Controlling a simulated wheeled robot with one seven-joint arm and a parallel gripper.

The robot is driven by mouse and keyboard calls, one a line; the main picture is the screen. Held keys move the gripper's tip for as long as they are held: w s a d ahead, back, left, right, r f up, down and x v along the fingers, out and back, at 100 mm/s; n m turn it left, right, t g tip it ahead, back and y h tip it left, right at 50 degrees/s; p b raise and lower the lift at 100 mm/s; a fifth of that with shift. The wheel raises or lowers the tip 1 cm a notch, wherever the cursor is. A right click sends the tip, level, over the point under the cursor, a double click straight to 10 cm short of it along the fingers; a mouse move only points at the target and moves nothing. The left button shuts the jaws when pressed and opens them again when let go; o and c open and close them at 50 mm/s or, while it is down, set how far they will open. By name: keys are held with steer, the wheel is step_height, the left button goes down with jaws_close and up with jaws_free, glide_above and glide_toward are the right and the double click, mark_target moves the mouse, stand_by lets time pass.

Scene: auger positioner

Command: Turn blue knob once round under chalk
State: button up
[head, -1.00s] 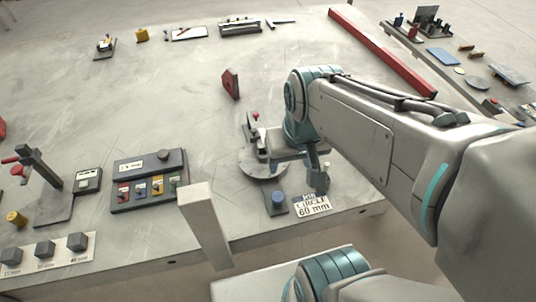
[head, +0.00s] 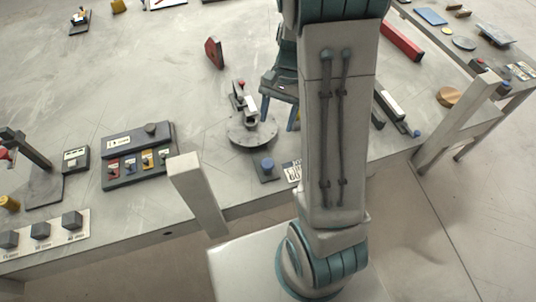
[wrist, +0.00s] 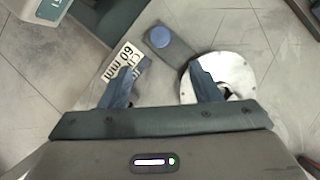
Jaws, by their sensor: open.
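The blue knob (head: 267,165) stands upright on a small dark plate at the table's front edge. It also shows in the wrist view (wrist: 158,36), beyond and between my fingertips. The round grey turntable disc (head: 240,138) is just behind it, and shows at right in the wrist view (wrist: 243,72). A dark holder with a red top (head: 240,84) stands over the disc. A small white piece on it (head: 251,103) may be the chalk; I cannot tell whether it touches the disc. My gripper (head: 279,122) is open and empty, fingers pointing down, apart from the knob.
A "60 mm" card (head: 291,171) lies right of the knob, partly hidden by my arm. A dark switch panel (head: 138,155) sits to the left. A pale post (head: 197,192) rises at the front edge. A red wedge (head: 214,52) stands behind the disc. The table's middle is mostly clear.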

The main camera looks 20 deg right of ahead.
mark_target(268, 162)
steer(key=x, duration=1.3)
steer(key=shift+s+f, duration=0.1)
steer(key=shift+f, duration=0.1)
steer(key=c, duration=1)
